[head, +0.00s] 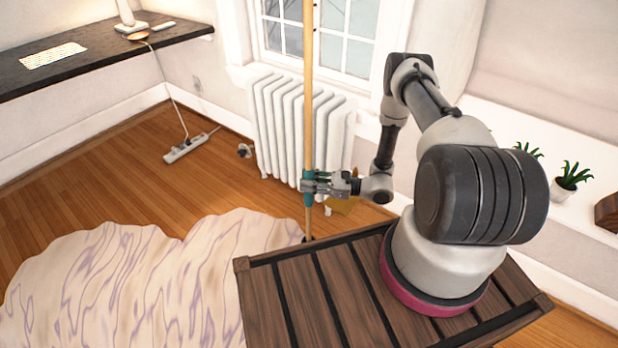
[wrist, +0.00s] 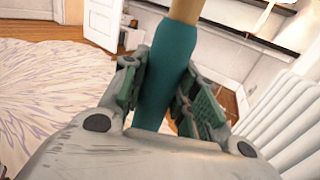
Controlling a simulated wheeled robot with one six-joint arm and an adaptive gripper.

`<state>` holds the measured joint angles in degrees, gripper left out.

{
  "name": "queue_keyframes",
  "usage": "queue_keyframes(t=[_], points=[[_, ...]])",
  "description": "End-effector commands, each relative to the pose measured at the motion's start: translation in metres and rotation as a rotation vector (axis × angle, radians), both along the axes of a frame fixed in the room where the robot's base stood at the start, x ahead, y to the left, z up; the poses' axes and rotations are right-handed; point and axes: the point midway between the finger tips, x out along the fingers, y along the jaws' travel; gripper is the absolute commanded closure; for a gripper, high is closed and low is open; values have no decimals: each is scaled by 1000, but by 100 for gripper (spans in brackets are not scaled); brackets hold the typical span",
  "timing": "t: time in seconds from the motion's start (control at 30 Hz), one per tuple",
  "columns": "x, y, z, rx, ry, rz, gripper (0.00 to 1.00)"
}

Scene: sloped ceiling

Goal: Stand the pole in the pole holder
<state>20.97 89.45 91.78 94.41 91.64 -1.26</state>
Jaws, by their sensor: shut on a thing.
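The pole (head: 308,90) is long, thin and light wood with a teal sleeve, and it stands about upright in front of the radiator. Its top runs out of the head view, and its lower end goes down to the edge of my slatted deck, where its foot is hard to see. My gripper (head: 312,187) is shut around the teal sleeve. In the wrist view the teal sleeve (wrist: 166,70) sits between the two finger pads. A yellowish object (head: 343,205) shows partly behind my gripper by the radiator; I cannot tell whether it is the pole holder.
A white radiator (head: 275,125) stands under the window behind the pole. A pale patterned rug (head: 130,285) covers the floor at front left. A power strip (head: 190,147) with a cord lies on the wood floor. A dark desk (head: 90,62) runs along the left wall. Potted plants (head: 570,180) stand right.

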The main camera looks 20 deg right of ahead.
Motion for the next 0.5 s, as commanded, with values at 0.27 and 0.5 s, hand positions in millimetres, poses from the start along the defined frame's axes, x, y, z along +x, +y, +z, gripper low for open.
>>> queue_keyframes(t=[0.27,0.5], points=[[0,0,-1,1,0,0,100],[0,0,-11,1,0,0,100]])
